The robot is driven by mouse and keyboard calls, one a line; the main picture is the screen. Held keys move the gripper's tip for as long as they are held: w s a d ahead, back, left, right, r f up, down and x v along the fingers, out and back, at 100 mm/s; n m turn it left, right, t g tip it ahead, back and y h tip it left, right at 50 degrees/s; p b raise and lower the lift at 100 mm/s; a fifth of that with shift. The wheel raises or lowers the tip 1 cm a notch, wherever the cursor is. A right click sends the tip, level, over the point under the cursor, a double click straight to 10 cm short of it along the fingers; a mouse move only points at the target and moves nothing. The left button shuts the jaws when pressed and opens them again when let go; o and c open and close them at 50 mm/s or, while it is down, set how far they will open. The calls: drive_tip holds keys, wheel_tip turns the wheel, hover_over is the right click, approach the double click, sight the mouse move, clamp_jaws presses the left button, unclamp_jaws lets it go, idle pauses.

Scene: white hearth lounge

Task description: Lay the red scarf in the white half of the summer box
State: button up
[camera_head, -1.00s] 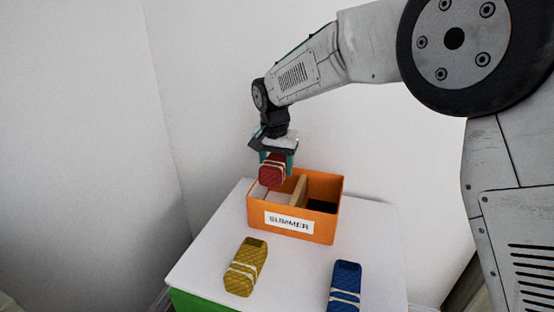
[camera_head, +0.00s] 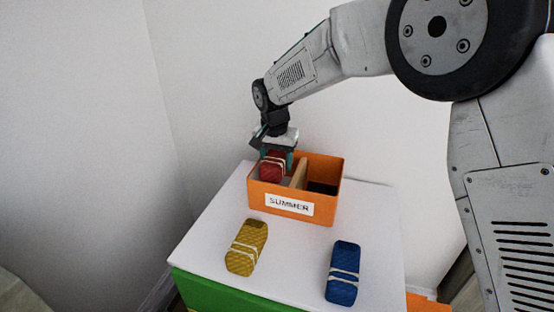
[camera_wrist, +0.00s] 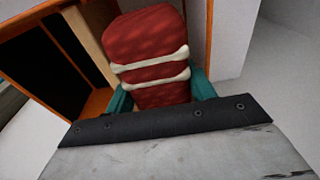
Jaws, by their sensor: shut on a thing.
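The red scarf (camera_head: 272,166) is a folded bundle with pale bands. My gripper (camera_head: 277,158) is shut on it and holds it within the left, white half of the orange summer box (camera_head: 257,195). Its lower part is hidden behind the front wall in the head view. In the wrist view the scarf (camera_wrist: 148,45) stands between the teal fingers (camera_wrist: 160,98), beside the wooden divider (camera_wrist: 92,45). The black half (camera_wrist: 42,70) is empty. I cannot tell whether the scarf touches the floor of the box.
A yellow folded bundle (camera_head: 246,248) and a blue one (camera_head: 343,272) lie on the white tabletop (camera_head: 295,260) in front of the box. White walls stand close behind and to the left. The tabletop between the bundles is clear.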

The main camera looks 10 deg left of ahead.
sight(283, 164)
drive_tip(key=o, duration=1.1)
drive_tip(key=r, duration=0.7)
drive_tip(key=shift+s, duration=0.4)
drive_tip(key=shift+s+r+n, duration=0.1)
drive_tip(key=shift+r+n, duration=0.2)
drive_tip(key=shift+r, duration=0.05)
drive_tip(key=shift+n+g+h, duration=0.3)
drive_tip(key=shift+n+g, duration=0.3)
drive_tip(key=shift+n, duration=0.3)
drive_tip(key=s+d+f, duration=0.2)
drive_tip(key=s, duration=0.1)
drive_tip(key=shift+s+d+f, duration=0.2)
drive_tip(key=shift+f, duration=0.05)
drive_tip(key=s+d+r, duration=0.2)
drive_tip(key=s+d, duration=0.9)
drive_tip(key=d, duration=0.1)
drive_tip(key=s+d+r, duration=0.3)
drive_tip(key=s+d, duration=0.8)
drive_tip(key=d, duration=0.1)
drive_tip(key=s+d+r+t, duration=0.1)
drive_tip(key=s+d+r, duration=0.1)
drive_tip(key=s+d, duration=0.9)
drive_tip(key=shift+s+d+r+m+y, duration=0.25)
drive_tip(key=shift+d+r+m+y, duration=0.15)
drive_tip(key=shift+d, duration=0.1)
